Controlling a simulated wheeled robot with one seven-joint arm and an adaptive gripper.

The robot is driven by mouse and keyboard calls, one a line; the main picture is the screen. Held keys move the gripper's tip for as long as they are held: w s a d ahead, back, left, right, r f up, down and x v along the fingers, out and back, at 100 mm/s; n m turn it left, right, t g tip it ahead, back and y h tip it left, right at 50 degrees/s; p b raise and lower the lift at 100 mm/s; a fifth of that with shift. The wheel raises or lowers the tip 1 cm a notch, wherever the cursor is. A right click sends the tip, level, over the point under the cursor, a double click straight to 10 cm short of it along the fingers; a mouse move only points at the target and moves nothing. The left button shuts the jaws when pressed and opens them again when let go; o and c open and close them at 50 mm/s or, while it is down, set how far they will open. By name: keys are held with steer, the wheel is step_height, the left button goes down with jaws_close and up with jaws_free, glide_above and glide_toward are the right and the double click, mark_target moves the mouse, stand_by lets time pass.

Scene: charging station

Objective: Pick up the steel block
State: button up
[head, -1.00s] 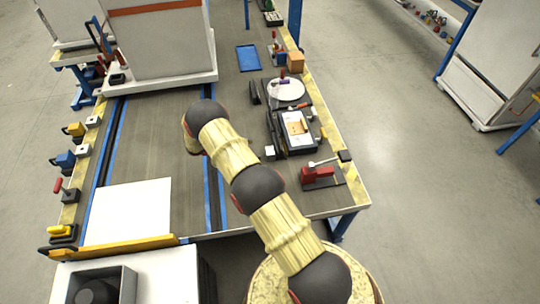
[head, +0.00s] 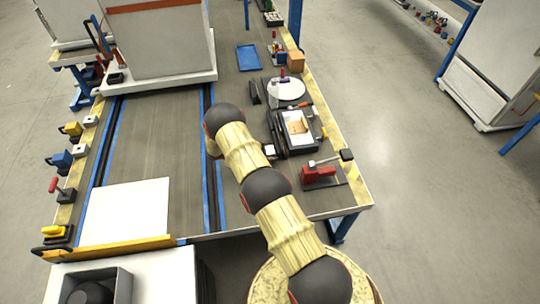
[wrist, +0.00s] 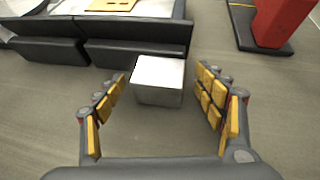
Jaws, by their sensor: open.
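The steel block (wrist: 158,82) is a small light-grey cube on the table in the wrist view, with a bright top face. My gripper (wrist: 161,93) is open, with its yellow-padded fingers on the left and right sides of the block. Gaps show between the block and both fingers, and the block lies near the fingertips. In the head view the block (head: 269,150) is a small pale cube beside the black tray, partly covered by my arm. My gripper is hidden behind my arm there.
Black bars (wrist: 137,52) stand just beyond the block. A black tray with a paper and an orange piece (head: 297,124) lies behind them. A red clamp (head: 318,174) stands to the right. Bare table lies around the block's near side.

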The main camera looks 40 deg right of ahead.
steer(key=c, duration=1.8)
